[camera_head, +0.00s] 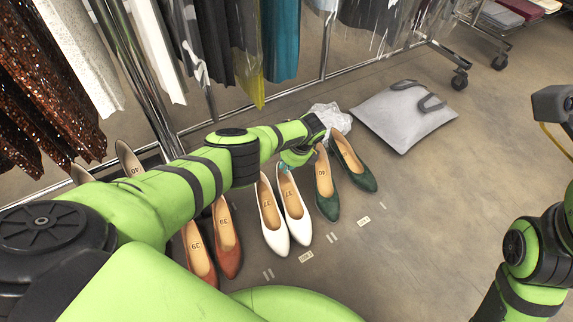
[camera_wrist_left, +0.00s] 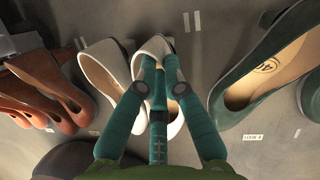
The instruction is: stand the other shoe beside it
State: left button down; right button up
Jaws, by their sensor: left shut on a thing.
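A white shoe (camera_head: 268,222), the left one of a pair, stands on the floor, toe toward the front; it also shows in the wrist view (camera_wrist_left: 100,68). The other white shoe (camera_head: 297,222) is upright close to its right, roughly parallel. My left gripper (camera_head: 287,166) is shut on this right shoe at its heel end. In the wrist view the teal fingers meet around its rim (camera_wrist_left: 150,50) and cover part of it. I cannot tell whether its sole touches the floor. My right gripper is not in view; only my right arm shows at the right edge.
Green shoes (camera_head: 325,190) stand close on the right and brown shoes (camera_head: 228,245) on the left. A crumpled clear wrap (camera_head: 332,117) and a grey bag (camera_head: 402,118) lie behind. A clothes rail (camera_head: 270,92) crosses the back. Floor at right is clear.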

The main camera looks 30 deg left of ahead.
pick_arm(q)
jog(key=shift+f+b, duration=0.4)
jog(key=c, duration=1.3)
grip_release()
jog(key=shift+o, duration=0.2)
